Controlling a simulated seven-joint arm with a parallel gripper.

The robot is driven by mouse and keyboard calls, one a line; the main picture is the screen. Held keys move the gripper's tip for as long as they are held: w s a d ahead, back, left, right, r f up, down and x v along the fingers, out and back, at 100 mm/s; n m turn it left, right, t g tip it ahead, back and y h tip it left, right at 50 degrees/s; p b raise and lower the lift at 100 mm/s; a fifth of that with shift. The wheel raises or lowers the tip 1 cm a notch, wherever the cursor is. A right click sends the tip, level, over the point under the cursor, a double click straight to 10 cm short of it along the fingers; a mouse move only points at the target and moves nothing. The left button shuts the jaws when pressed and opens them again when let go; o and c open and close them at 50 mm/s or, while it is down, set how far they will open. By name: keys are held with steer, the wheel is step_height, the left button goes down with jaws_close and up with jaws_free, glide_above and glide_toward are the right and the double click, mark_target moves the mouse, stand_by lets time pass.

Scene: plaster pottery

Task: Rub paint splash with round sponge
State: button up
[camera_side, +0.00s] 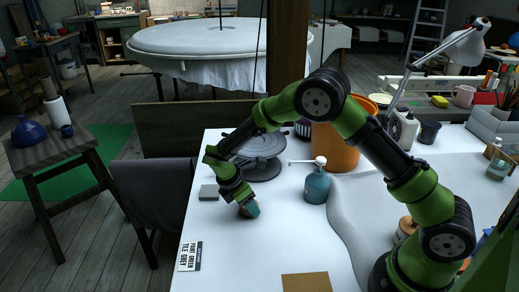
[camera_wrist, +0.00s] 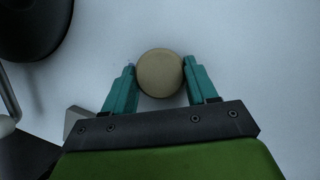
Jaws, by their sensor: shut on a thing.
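The round sponge (camera_wrist: 160,72) is a tan disc seen from above in the wrist view. My gripper (camera_wrist: 160,78) has its two teal fingers on either side of the sponge and is shut on it. In the side view my gripper (camera_side: 249,209) is low over the white table (camera_side: 235,260), in front of the turntable. The sponge shows there only as a small tan bit under the fingers. I cannot tell whether it touches the table. No paint splash can be made out clearly in either view; the surface under the sponge is hidden.
A dark turntable (camera_side: 262,147) stands behind the gripper. A grey block (camera_side: 208,192) lies to its left and a teal pump bottle (camera_side: 316,187) stands to its right. An orange bucket (camera_side: 335,148) is farther back. A lettered card (camera_side: 190,256) and brown board (camera_side: 307,283) lie in front.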

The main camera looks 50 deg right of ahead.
steer(key=shift+w+d, duration=2.2)
steer(key=shift+d, duration=0.05)
step_height(320, 180, up, 8)
steer(key=shift+a, duration=0.1)
